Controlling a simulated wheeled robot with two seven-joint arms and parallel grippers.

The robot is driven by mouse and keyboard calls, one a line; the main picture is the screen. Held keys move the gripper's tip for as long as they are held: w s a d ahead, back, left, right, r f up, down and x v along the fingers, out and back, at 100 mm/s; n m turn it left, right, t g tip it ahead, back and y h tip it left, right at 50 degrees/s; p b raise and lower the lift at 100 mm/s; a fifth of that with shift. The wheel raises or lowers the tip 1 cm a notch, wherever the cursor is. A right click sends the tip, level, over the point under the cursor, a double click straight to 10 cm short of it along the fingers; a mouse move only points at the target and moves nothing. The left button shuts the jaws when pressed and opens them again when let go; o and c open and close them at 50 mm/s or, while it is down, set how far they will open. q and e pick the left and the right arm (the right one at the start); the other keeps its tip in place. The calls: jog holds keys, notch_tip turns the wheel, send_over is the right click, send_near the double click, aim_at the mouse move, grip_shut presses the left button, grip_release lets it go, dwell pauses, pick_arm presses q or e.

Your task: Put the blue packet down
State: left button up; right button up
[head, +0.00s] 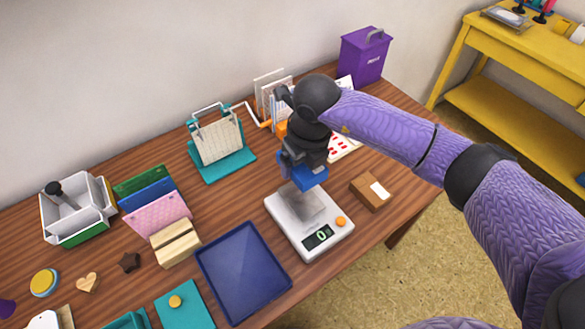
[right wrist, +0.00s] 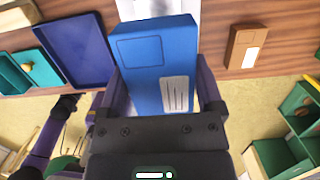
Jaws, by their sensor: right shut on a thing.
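The blue packet (right wrist: 158,60) is a flat blue box with a white label. It also shows in the head view (head: 314,180). My right gripper (right wrist: 158,85) is shut on it, with one finger along each side. The packet hangs above the plate of a white scale (head: 311,233). A dark shadow lies on the plate, and the display reads 0. The packet looks apart from the plate. My left gripper does not show in the head view; a small dark arm end at lower left in the right wrist view is too unclear to read.
A brown box (head: 371,191) with a white label lies right of the scale. An empty dark blue tray (head: 243,272) lies left of it. The table's front edge is close to the scale.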

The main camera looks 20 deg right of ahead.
aim_at(300, 197)
jog(key=f+b, duration=0.1)
jog(key=f, duration=0.2)
jog(key=f+b, duration=0.1)
jog(key=f, duration=0.2)
jog(key=f+b, duration=0.1)
jog(key=f, duration=0.2)
jog(key=shift+s+f, duration=0.25)
jog(key=shift+f, duration=0.15)
jog(key=shift+r, duration=0.15)
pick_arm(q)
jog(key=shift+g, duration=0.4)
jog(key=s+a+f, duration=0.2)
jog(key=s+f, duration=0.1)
